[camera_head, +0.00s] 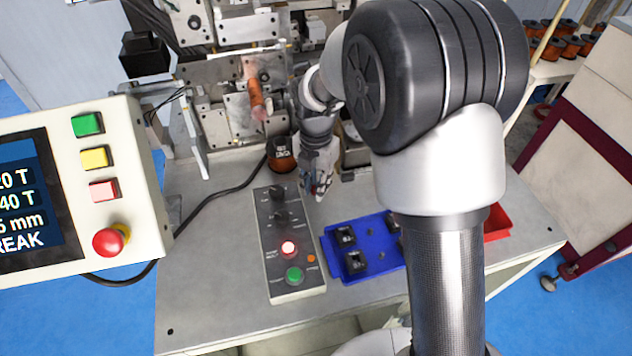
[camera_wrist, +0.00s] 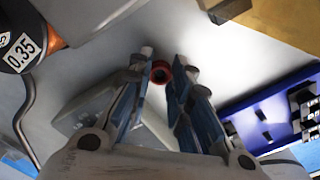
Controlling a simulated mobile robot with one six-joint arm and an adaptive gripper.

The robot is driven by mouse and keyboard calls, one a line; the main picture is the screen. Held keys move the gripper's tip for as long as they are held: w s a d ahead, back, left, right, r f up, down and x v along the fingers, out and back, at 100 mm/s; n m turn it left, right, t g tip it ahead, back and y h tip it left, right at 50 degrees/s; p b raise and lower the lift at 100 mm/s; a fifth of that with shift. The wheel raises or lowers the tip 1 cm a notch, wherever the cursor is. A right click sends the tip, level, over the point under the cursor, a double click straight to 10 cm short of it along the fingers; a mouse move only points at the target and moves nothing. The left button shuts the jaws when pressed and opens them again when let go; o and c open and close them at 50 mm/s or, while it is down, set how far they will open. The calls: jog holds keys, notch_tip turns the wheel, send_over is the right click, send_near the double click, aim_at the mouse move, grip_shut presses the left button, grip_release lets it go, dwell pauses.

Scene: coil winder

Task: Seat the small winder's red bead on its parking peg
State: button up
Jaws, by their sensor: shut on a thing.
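My gripper (camera_head: 316,188) hangs low over the grey bench top, just right of the control box. In the wrist view its two blue-padded fingers (camera_wrist: 161,82) are shut on the red bead (camera_wrist: 160,71), a small ring with a dark hole, held at the fingertips. In the head view the bead is too small and too covered by the fingers to tell clearly. The winder (camera_head: 225,115) stands at the back of the bench, with a copper-coloured coil (camera_head: 257,100) on it. I cannot make out the parking peg; my arm hides part of the winder.
A wire spool (camera_head: 283,155) stands behind my gripper; its 0.35 label shows in the wrist view (camera_wrist: 20,50). The control box (camera_head: 290,245) is left of my gripper. A blue tray (camera_head: 335,262) with black parts is to the right. A red bin (camera_head: 497,222) lies beyond my arm.

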jog(key=shift+f, duration=0.25)
jog(key=o, duration=0.7)
notch_tip(320, 180, up, 12)
jog(key=shift+r, duration=0.1)
dwell(0.6)
